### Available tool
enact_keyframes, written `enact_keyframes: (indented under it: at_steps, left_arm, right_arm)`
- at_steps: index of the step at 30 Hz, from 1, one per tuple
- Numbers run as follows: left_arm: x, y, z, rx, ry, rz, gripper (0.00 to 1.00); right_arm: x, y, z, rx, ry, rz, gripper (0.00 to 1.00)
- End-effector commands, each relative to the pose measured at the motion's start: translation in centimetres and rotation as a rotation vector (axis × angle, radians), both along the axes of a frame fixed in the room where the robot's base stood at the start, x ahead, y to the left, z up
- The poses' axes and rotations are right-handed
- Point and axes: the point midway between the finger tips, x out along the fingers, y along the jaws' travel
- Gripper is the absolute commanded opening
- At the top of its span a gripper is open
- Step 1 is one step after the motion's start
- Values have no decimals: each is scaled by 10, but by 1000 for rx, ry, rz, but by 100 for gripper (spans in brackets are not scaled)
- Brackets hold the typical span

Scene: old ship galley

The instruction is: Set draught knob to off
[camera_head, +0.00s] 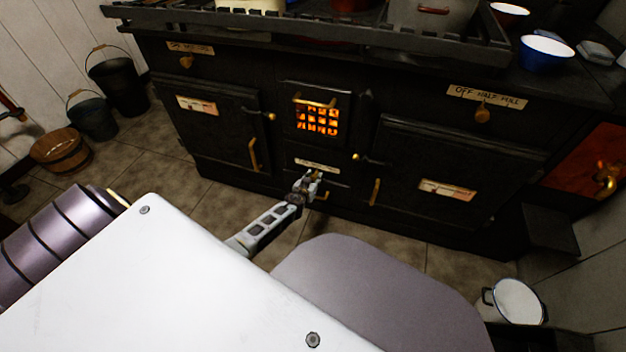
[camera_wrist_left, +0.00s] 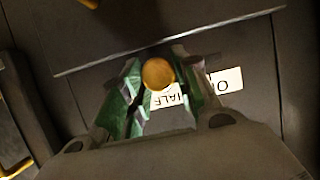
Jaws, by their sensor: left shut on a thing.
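The black stove (camera_head: 250,180) stands across the head view, with a glowing fire grate (camera_head: 317,118) in its middle. My left gripper (camera_head: 310,182) is at the small lower panel under that grate, below a pale label (camera_head: 317,166) too small to read. In the left wrist view, its fingers are shut on a round brass knob (camera_wrist_left: 158,74), one finger on either side. A white label (camera_wrist_left: 225,82) sits behind the knob, upside down, with "HALF" and an "O" showing and the rest hidden. The knob's pointer direction cannot be told. My right gripper is out of view.
Another brass knob (camera_head: 482,115), under an "OFF HALF FULL" label (camera_head: 486,96), is at the stove's upper right; one more knob (camera_head: 186,62) is upper left. Oven door handles (camera_head: 253,154) flank the middle. Buckets (camera_head: 118,84) and a white pot (camera_head: 518,302) stand on the floor.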

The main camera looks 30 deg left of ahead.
Motion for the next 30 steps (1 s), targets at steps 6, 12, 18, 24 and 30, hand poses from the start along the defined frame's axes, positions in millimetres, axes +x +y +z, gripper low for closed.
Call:
enact_keyframes:
  at_steps: [6, 12, 18, 24, 30]
  left_arm:
    - [-1, 4, -1, -1, 1, 1, 0]
    - [-6, 22, -3, 0, 3, 3, 0]
    - [-11, 44, -2, 0, 2, 3, 0]
    - [-15, 61, -1, 1, 2, 3, 0]
    - [-16, 65, -1, 3, 2, 3, 0]
  right_arm:
    - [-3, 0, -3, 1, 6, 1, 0]
    - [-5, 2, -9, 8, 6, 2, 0]
    - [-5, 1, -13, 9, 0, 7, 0]
    - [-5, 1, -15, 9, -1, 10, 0]
    - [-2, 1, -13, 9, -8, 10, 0]
